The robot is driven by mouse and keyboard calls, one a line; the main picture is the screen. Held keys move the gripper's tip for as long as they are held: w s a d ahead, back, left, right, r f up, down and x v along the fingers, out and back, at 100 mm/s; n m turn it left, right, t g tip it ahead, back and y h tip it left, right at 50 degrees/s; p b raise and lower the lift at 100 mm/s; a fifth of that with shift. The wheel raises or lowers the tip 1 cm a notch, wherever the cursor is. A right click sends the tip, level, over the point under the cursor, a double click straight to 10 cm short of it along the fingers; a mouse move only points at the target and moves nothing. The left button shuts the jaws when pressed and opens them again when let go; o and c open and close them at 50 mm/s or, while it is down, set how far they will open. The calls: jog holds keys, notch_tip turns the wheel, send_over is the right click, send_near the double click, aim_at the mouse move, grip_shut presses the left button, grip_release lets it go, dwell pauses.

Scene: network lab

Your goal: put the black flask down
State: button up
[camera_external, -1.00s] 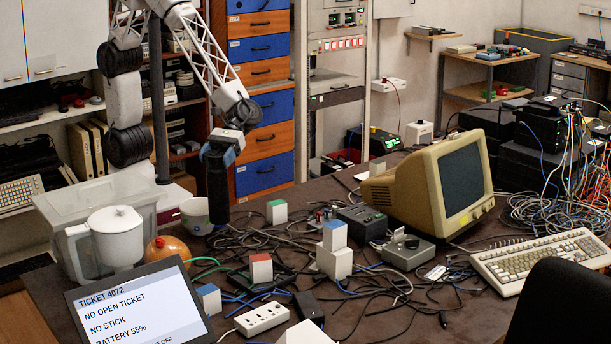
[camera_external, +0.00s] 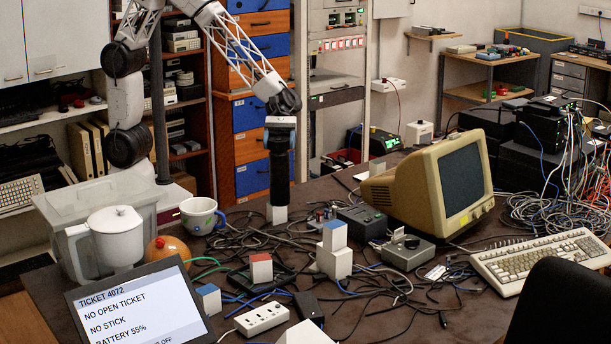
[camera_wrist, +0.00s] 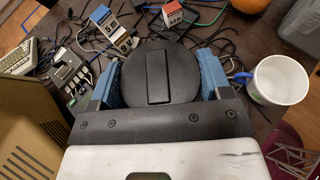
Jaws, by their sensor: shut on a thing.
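My gripper (camera_external: 280,137) is shut on the black flask (camera_external: 279,180), which hangs upright below it. In the wrist view the flask's round black lid (camera_wrist: 170,72) sits between the blue finger pads of my gripper (camera_wrist: 163,82). In the external view the flask's lower end is in front of, or just above, a small white block (camera_external: 277,215) whose top it hides. I cannot tell whether the flask touches the block or the dark table (camera_external: 420,315).
A white mug (camera_external: 199,217) stands left of the flask; a white jug (camera_external: 115,238) and orange ball (camera_external: 168,250) are further left. Cables (camera_external: 340,285) and small blocks cover the table's middle. A beige monitor (camera_external: 430,190) and keyboard (camera_external: 545,257) stand to the right.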

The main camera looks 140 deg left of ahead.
jog(key=s+a+n+t+y, duration=0.1)
jog(key=s+a, duration=0.3)
jog(key=a, duration=0.8)
jog(key=s+a+n+t+y, duration=0.1)
jog(key=s+a+n+y, duration=0.2)
jog(key=a, duration=0.9)
jog(key=shift+s+a+f+t, duration=0.25)
jog(key=shift+s+f+t, duration=0.2)
jog(key=shift+s, duration=0.45)
jog(key=shift+f, duration=0.1)
jog(key=shift+f, duration=1.95)
jog(key=shift+f, duration=2.05)
